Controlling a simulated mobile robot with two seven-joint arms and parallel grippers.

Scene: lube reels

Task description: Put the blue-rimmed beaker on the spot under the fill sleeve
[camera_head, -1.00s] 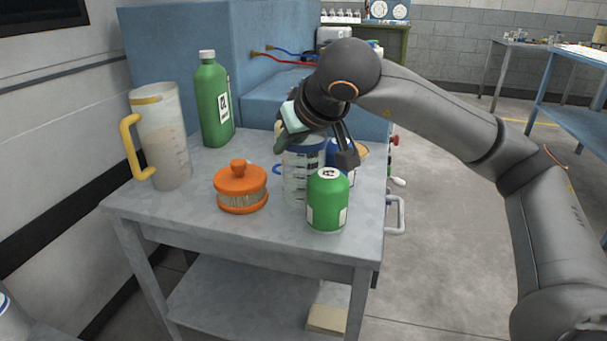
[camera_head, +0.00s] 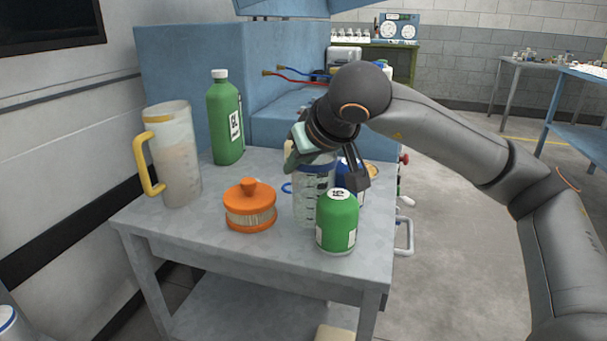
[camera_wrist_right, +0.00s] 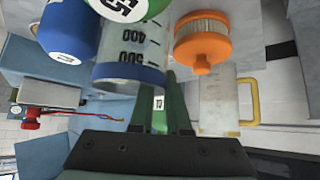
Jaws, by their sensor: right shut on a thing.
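The blue-rimmed beaker (camera_head: 307,205) is clear with measuring marks and a blue handle. It stands on the grey bench top, partly hidden behind a green can. My right gripper (camera_head: 320,166) is at its rim, shut on the beaker. In the right wrist view the beaker (camera_wrist_right: 143,45) shows its blue rim and marks right at the tips of my right gripper (camera_wrist_right: 165,95). I cannot make out the fill sleeve or the spot under it. My left gripper is not in view.
The green can (camera_head: 338,222) stands close in front of the beaker, with a blue can (camera_head: 345,168) behind. An orange filter (camera_head: 250,205), a yellow-handled jug (camera_head: 177,155) and a green bottle (camera_head: 225,120) stand to the left. Blue and red hoses (camera_head: 295,76) lie behind.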

